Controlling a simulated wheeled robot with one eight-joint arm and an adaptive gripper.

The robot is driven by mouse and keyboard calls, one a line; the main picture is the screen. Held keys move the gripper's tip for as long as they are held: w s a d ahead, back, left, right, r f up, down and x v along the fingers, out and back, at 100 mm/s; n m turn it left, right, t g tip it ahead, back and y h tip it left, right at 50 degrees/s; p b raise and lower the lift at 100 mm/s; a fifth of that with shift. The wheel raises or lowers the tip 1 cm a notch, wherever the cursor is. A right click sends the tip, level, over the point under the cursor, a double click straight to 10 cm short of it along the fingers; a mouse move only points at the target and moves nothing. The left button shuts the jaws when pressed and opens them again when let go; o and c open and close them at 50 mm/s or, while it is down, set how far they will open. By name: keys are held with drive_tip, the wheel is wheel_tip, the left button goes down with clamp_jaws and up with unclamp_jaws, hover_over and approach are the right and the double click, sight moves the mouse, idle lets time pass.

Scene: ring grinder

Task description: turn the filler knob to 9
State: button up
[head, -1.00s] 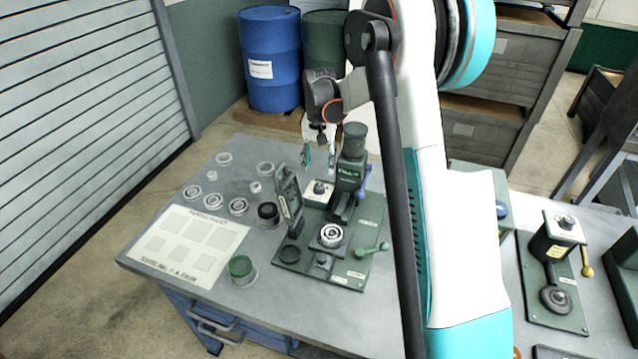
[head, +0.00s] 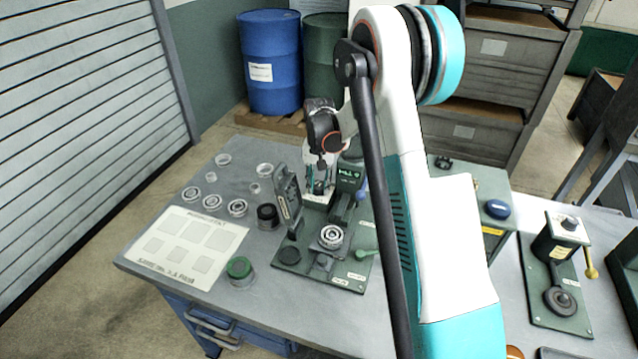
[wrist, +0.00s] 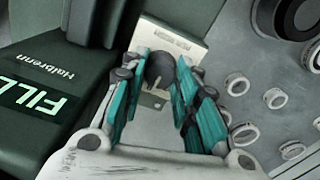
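The filler knob (wrist: 160,69) is a dark round knob on a cream plate (wrist: 175,42), beside the dark green filler housing marked "FILL" (wrist: 40,99) in the wrist view. My gripper (wrist: 162,66) has its teal fingers spread, one on each side of the knob. I cannot tell whether they touch it. Any dial numbers are too small or hidden to read. In the head view my gripper (head: 319,188) points down beside the filler machine (head: 349,176), and the fingers and white wrist hide the knob.
A dark upright bracket (head: 288,195) stands just left of my gripper. A bearing (head: 331,236) sits on the machine's base, with a green lever (head: 366,253) to its right. Several rings and a marked sheet (head: 190,245) lie to the left. A second machine (head: 556,270) stands right.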

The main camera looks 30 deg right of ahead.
drive_tip(key=c, duration=0.3)
drive_tip(key=shift+m+b, duration=0.6)
drive_tip(key=shift+m, duration=1.5)
drive_tip(key=o, duration=1.1)
drive_tip(key=shift+c, duration=0.2)
